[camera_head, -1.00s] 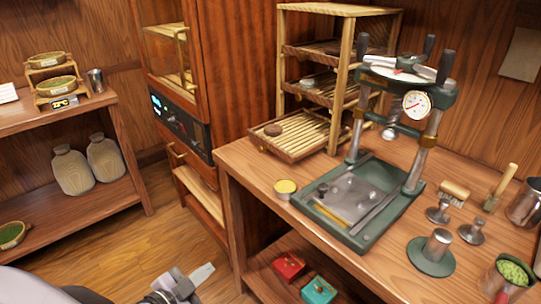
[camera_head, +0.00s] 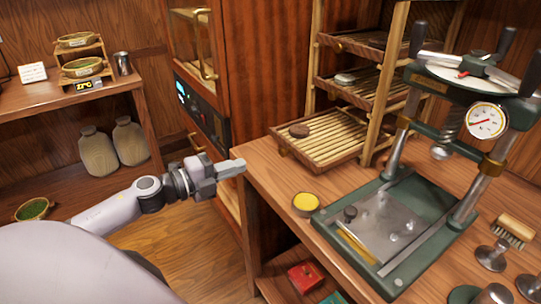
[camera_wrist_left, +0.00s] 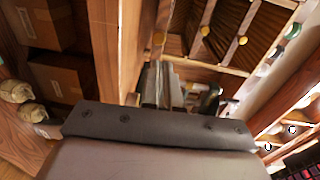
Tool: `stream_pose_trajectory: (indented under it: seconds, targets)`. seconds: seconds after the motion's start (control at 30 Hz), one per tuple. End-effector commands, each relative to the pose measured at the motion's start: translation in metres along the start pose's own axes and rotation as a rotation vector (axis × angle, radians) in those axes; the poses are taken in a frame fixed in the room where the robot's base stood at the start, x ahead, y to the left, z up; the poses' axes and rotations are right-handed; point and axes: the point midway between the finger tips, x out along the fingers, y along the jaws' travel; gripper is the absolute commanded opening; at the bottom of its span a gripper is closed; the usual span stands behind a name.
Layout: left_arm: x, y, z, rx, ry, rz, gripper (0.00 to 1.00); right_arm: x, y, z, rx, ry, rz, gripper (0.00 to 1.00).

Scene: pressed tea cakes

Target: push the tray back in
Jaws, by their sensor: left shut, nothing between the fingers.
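The slatted wooden tray (camera_head: 338,153) is the lowest one in the rack (camera_head: 389,108). It sticks out of the rack toward the front left, low over the bench top. A dark round tea cake (camera_head: 299,131) lies on it. My left gripper (camera_head: 238,167) is shut and empty, in front of and to the left of the tray, apart from it, near the bench's left corner. Its shut fingers (camera_wrist_left: 160,88) also show in the left wrist view. My right gripper is not in view.
A yellow tin (camera_head: 306,203) stands on the bench in front of the tray. The green press (camera_head: 358,244) stands to the right. A tall wooden cabinet (camera_head: 245,70) rises behind my left gripper. Another shelf (camera_head: 60,110) is at the far left.

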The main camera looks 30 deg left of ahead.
Motion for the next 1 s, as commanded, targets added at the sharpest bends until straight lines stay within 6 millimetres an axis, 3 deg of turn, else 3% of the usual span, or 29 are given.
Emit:
stream_pose_trajectory:
  seconds: [0.7, 1.0]
  targets:
    - [0.08, -0.002, 0.0, -0.002, -0.001, -0.002, 0.0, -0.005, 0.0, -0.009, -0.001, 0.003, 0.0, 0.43]
    - [0.098, -0.001, 0.0, 0.0, -0.001, -0.001, 0.0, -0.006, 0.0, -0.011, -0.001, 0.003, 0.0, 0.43]
